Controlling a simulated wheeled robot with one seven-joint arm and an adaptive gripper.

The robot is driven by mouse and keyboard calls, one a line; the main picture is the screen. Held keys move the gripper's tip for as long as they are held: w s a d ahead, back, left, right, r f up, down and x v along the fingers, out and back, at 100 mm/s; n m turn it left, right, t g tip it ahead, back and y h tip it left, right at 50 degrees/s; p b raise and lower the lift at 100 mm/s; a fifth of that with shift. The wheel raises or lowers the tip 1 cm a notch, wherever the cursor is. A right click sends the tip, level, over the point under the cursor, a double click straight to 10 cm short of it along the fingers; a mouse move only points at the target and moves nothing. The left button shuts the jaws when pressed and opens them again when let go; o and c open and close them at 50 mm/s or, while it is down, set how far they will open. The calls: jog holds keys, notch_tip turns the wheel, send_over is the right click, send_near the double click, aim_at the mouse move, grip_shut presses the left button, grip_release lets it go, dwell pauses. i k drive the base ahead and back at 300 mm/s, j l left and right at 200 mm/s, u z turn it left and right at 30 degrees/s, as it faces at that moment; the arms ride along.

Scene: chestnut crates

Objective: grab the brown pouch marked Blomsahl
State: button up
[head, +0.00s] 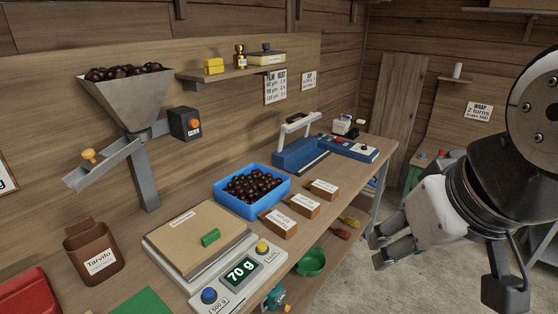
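A brown pouch (83,246) stands open-topped on the bench at the left, and its white label reads Tarvilo. I see no pouch with a readable Blomsahl label. Several small brown items with white labels, one of them nearest the scale (276,229), lie in a row right of the blue crate; their print is too small to read. My gripper (378,248) is at the right, beyond the bench's front edge and over the floor. Its two fingers are apart with nothing between them, well away from the pouch.
A scale (240,272) reading 70 g stands beside a blue crate (230,205) of chestnuts. A metal hopper (130,100) with a chute rises behind the pouch. A red container (28,297) and green sheet (143,302) lie at front left. A blue sealer (300,154) stands farther back.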

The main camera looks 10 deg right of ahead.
aim_at(307, 207)
jog(key=i+l, duration=0.25)
jog(key=i, duration=0.15)
jog(key=i+l, duration=0.2)
jog(key=i, duration=0.2)
jog(key=i+l, duration=0.25)
jog(key=i, duration=0.15)
